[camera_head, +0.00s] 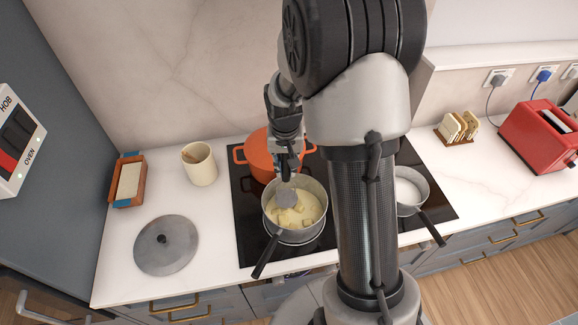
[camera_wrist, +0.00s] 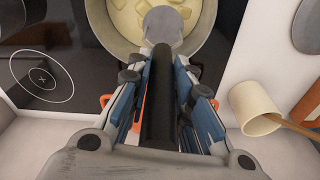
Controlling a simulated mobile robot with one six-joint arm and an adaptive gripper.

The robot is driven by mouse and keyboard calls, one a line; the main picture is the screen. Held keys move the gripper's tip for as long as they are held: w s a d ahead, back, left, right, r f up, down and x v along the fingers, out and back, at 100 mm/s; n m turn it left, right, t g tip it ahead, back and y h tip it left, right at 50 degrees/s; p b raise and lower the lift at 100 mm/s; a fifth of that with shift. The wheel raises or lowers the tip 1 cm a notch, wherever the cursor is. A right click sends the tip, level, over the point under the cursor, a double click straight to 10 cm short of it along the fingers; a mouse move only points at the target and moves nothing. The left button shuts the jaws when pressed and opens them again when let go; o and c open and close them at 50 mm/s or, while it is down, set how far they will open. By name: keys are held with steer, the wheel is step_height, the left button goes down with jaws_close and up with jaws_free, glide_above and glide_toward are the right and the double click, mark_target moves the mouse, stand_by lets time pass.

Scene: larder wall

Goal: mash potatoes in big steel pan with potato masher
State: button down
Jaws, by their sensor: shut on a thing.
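The big steel pan (camera_head: 268,213) stands on the black hob, its dark handle pointing to the front left. Pale yellow potato chunks (camera_head: 304,212) lie in it. My gripper (camera_head: 287,165) is above the pan's back edge, shut on the dark handle of the potato masher (camera_head: 285,195). The masher's grey head is inside the pan over the potatoes. In the wrist view the masher's handle (camera_wrist: 158,95) runs between my fingers (camera_wrist: 160,82), and its round grey head covers part of the potatoes (camera_wrist: 125,18). I cannot tell how deep the head presses.
An orange pot (camera_head: 258,153) stands right behind the steel pan. A smaller pan (camera_head: 425,188) with white contents is at the right of the hob. A lid (camera_head: 166,245), a cream crock (camera_head: 200,166) and a wooden box (camera_head: 128,193) are on the left counter. A toast rack and red toaster (camera_head: 540,135) are at right.

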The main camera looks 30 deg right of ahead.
mark_target(286, 177)
steer(key=shift+f+b, duration=2.2)
steer(key=shift+f, duration=0.65)
steer(key=shift+r, duration=0.15)
step_height(286, 177, up, 6)
steer(key=p, duration=0.4)
steer(key=shift+f, duration=0.3)
